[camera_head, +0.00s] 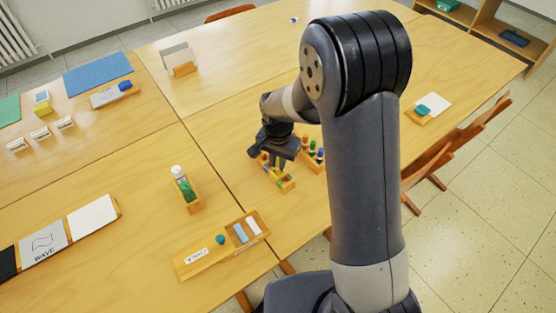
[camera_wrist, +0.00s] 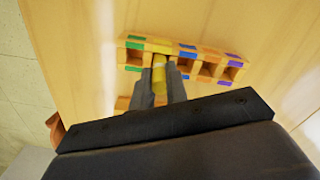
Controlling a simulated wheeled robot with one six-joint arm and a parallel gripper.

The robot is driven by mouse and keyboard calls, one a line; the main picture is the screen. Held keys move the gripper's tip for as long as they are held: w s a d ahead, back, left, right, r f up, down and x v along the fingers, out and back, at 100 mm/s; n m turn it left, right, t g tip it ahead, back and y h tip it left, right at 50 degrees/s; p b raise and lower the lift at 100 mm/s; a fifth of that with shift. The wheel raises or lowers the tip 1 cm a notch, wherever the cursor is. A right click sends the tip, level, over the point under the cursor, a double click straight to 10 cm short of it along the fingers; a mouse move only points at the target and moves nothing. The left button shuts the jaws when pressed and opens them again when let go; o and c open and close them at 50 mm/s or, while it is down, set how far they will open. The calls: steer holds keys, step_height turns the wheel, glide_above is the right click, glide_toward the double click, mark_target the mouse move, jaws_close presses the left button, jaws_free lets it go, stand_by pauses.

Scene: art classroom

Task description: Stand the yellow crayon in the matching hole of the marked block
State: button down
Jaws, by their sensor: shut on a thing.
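The yellow crayon (camera_wrist: 160,74) is held between the two fingers of my gripper (camera_wrist: 160,66), which is shut on it. The marked block (camera_wrist: 197,76) lies just beyond the fingertips in the wrist view. It has a row of square holes with green, yellow, blue and purple marks. The crayon's far end is at the hole beside the yellow mark; I cannot tell whether it is inside or just above. In the head view my gripper (camera_head: 278,156) is over the wooden block (camera_head: 289,187), which it partly covers.
A rack of several crayons (camera_head: 313,155) stands close to the right of the block, partly behind my arm. A wooden box with a bottle (camera_head: 187,188) stands to the left. A chalk tray (camera_head: 193,265) lies nearer. Bare tabletop (camera_head: 140,170) is further left.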

steer(key=c, duration=1.3)
jaws_free()
steer(key=shift+o, duration=1.1)
steer(key=shift+r+p, duration=2.15)
steer(key=shift+r, duration=0.9)
steer(key=shift+d+f, duration=0.1)
